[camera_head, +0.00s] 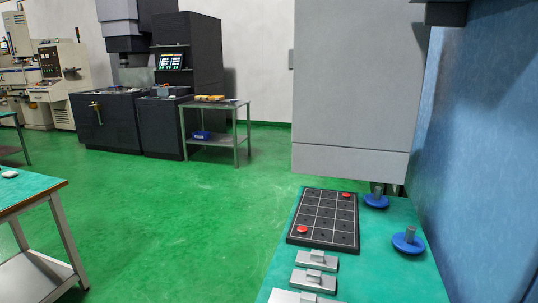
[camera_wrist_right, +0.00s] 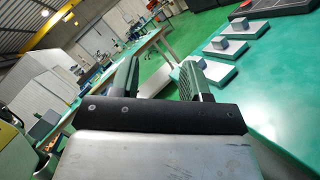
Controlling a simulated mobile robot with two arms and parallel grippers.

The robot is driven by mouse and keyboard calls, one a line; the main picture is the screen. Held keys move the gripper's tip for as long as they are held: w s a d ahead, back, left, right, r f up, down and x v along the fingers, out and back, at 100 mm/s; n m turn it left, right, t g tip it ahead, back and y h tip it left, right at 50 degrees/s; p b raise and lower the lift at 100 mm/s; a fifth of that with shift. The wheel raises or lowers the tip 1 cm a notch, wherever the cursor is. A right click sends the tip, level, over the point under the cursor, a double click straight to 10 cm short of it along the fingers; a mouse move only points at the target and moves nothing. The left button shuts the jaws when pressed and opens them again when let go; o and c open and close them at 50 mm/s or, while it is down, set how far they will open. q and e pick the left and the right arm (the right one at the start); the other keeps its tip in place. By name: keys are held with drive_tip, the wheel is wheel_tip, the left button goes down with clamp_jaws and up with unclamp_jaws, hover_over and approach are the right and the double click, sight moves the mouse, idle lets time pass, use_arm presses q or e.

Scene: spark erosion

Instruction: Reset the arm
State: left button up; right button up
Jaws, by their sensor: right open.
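My right gripper (camera_wrist_right: 160,74) shows in the right wrist view. Its two dark green fingers stand apart with nothing between them. The green-topped bench (camera_wrist_right: 290,85) with grey blocks lies to the right of the fingers in that view; the fingers look apart from the blocks. I do not make out either gripper in the head view, and the left gripper is in no view.
In the head view, a black grid tray (camera_head: 322,222) with two red discs, several metal blocks (camera_head: 315,260) and two blue-based pieces (camera_head: 408,242) sit on the bench. A large grey box (camera_head: 350,80) stands beyond. Green floor (camera_head: 200,210) is clear at left of the bench.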

drive_tip(key=s+d+f+m+g+h, duration=0.1)
drive_tip(key=s+d+f+m+h, duration=0.15)
drive_tip(key=f+m+h, duration=0.75)
drive_tip(key=s+d+f+m+g+h, duration=0.1)
drive_tip(key=d+f+m+h, duration=0.35)
drive_tip(key=m, duration=1.15)
drive_tip(key=s+a+f+m+g+y, duration=0.1)
drive_tip(key=s+a+f+m+g, duration=0.35)
drive_tip(key=s, duration=0.25)
drive_tip(key=s+a+f+m+g, duration=0.3)
drive_tip(key=s+m+g, duration=0.1)
drive_tip(key=s+g, duration=0.15)
wheel_tip(320, 180, down, 23)
drive_tip(key=s+p, duration=0.2)
drive_tip(key=p, duration=0.1)
use_arm(q)
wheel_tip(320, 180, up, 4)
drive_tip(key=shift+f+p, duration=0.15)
drive_tip(key=shift+p, duration=0.2)
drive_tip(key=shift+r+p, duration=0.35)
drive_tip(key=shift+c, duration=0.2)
use_arm(e)
drive_tip(key=s+d+f+n+g, duration=0.1)
drive_tip(key=s+d+f+g, duration=0.1)
drive_tip(key=s+f, duration=1.1)
drive_tip(key=s, duration=0.2)
drive_tip(key=shift+s+d+f, duration=0.35)
drive_tip(key=shift+s, duration=0.05)
